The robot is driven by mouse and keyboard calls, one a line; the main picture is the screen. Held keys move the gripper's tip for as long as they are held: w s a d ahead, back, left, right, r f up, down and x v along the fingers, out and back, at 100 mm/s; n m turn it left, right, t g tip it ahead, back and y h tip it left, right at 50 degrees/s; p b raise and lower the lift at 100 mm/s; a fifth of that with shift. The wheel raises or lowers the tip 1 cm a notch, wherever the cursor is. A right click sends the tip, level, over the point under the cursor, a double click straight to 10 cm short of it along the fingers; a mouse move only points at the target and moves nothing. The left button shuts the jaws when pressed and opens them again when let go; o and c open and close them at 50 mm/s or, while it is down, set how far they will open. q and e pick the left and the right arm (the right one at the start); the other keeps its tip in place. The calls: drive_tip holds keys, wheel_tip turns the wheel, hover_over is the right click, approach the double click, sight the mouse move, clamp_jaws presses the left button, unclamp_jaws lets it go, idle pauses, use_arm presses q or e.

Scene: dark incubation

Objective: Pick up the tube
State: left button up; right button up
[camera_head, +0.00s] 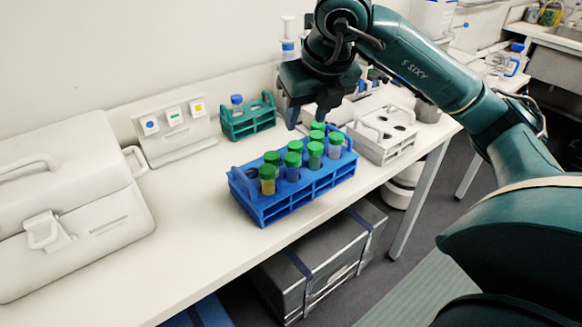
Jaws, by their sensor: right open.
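Several green-capped tubes (315,155) stand upright in a blue rack (280,212) on the white bench. The front left tube (267,181) has yellowish contents; others look dark or bluish. My right gripper (306,116) is open and points down above the far right part of the blue rack, close to the rear caps. I see no tube between its fingers. I cannot tell from this angle how far above the caps the fingertips are. My left gripper is not in view.
A teal rack (249,121) with a blue-capped tube stands behind. A white rack (384,144) stands right of the blue one. A large white case (75,225) is at left, beside a small panel (172,127). Bench space in front of the case is clear.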

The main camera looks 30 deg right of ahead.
approach(293, 158)
wheel_tip(293, 158, down, 2)
drive_tip(key=shift+w+p+x, duration=0.2)
drive_tip(key=shift+p+x, duration=0.4)
drive_tip(key=shift+x, duration=0.9)
drive_tip(key=shift+w+p+x, duration=0.2)
drive_tip(key=shift+p+x, duration=0.35)
drive_tip(key=shift+x, duration=0.95)
drive_tip(key=shift+r, duration=0.2)
clamp_jaws()
drive_tip(key=shift+d, duration=0.1)
